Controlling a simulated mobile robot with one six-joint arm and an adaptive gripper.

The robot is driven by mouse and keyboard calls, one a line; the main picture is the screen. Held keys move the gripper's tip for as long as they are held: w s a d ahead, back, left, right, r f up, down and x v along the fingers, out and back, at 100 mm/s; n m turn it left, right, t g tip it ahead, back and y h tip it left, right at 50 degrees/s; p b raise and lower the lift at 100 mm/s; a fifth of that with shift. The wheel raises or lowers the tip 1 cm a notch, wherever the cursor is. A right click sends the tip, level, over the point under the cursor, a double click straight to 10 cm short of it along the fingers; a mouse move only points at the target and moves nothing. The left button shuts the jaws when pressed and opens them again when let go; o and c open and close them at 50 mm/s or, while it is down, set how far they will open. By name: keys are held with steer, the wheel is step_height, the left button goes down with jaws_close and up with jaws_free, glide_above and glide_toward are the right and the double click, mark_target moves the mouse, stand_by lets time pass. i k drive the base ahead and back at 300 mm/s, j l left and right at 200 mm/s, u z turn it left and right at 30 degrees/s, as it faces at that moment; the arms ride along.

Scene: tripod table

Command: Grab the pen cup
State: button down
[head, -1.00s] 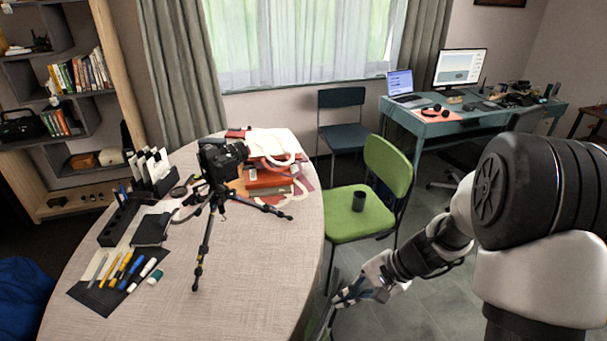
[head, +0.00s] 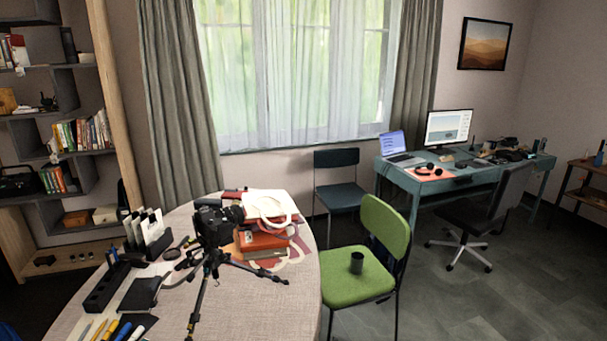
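A dark, cylindrical cup (head: 357,263), which looks like the pen cup, stands upright on the seat of the green chair (head: 345,289). No pens can be made out in it at this size. The chair is just right of the round table (head: 307,268). My gripper and arm are not in view now.
A camera on a black tripod (head: 212,240) stands on the round table, near stacked books (head: 262,240), a black desk organizer (head: 107,287) and several markers. A dark chair (head: 337,190), a blue desk (head: 420,185) and an office chair (head: 490,215) stand behind. Floor right of the green chair is clear.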

mark_target(357, 259)
steer(key=i+l, duration=0.1)
steer(key=l, duration=0.4)
steer(key=i+l+u, duration=0.1)
steer(key=l, duration=0.4)
steer(key=i+l, duration=0.15)
steer(key=l, duration=0.3)
steer(key=i+l+u, duration=0.15)
steer(key=i+l, duration=0.2)
steer(key=i, duration=0.35)
steer(key=i+l+u, duration=0.15)
steer(key=i+l, duration=0.25)
steer(key=i, duration=0.3)
steer(key=i+l+u, duration=0.2)
steer(key=i+l, duration=0.25)
steer(key=i, duration=0.2)
steer(key=i+j, duration=0.2)
steer(key=i, duration=0.3)
